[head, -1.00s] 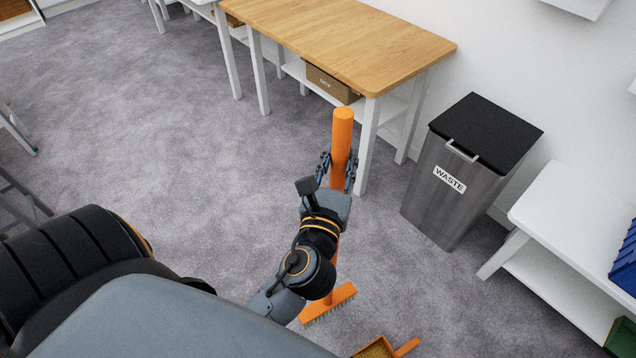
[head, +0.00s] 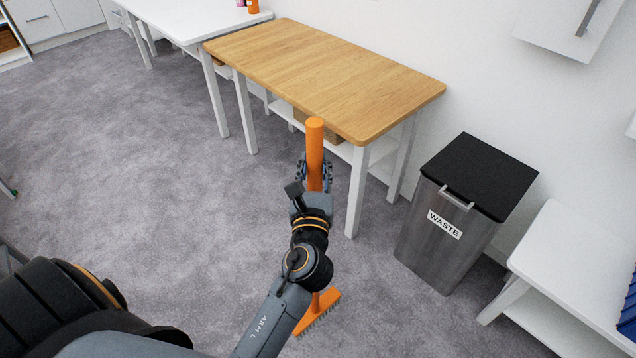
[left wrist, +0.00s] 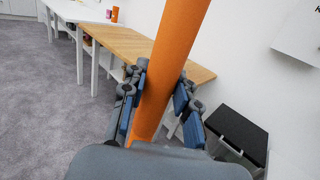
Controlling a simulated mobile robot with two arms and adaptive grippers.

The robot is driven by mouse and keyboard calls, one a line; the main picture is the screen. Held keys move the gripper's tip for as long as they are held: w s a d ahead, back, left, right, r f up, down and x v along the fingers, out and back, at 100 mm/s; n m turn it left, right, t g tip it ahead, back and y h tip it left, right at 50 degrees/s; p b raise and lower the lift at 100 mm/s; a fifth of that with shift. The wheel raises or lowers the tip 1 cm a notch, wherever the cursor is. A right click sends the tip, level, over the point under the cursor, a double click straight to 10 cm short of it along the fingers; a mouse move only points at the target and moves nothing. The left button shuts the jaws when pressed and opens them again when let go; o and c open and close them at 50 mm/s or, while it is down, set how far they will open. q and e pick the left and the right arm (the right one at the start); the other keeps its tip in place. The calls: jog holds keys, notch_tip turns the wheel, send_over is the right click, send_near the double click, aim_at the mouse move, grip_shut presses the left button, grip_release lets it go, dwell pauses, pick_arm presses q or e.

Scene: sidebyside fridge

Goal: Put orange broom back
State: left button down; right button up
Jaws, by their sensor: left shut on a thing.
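The orange broom (head: 315,142) stands roughly upright in the head view, with its bristled head (head: 318,311) low near the grey carpet. I cannot tell whether the bristles touch the floor. My left gripper (head: 314,172) is shut around the upper part of the handle. In the left wrist view, the handle (left wrist: 172,60) runs slightly tilted between the blue-padded fingers (left wrist: 158,108). My arm hides the middle of the broom in the head view. My right gripper is not in view.
A wooden-topped table (head: 330,75) stands just beyond the broom, its near leg close to the handle. A grey waste bin (head: 445,240) with a black lid stands to the right. A white bench (head: 575,265) is at the far right. Open carpet (head: 120,170) lies to the left.

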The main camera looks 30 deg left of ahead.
pick_arm(q)
jog(key=w+a+f+b, duration=0.3)
jog(key=w+f+b, duration=0.1)
jog(key=w+f, duration=0.5)
jog(key=shift+a+f+b, duration=0.3)
jog(key=shift+a+f, duration=0.05)
jog(key=shift+f, duration=0.55)
jog(key=shift+s+f, duration=0.1)
jog(key=c, duration=1)
grip_release()
jog(key=shift+f, duration=0.15)
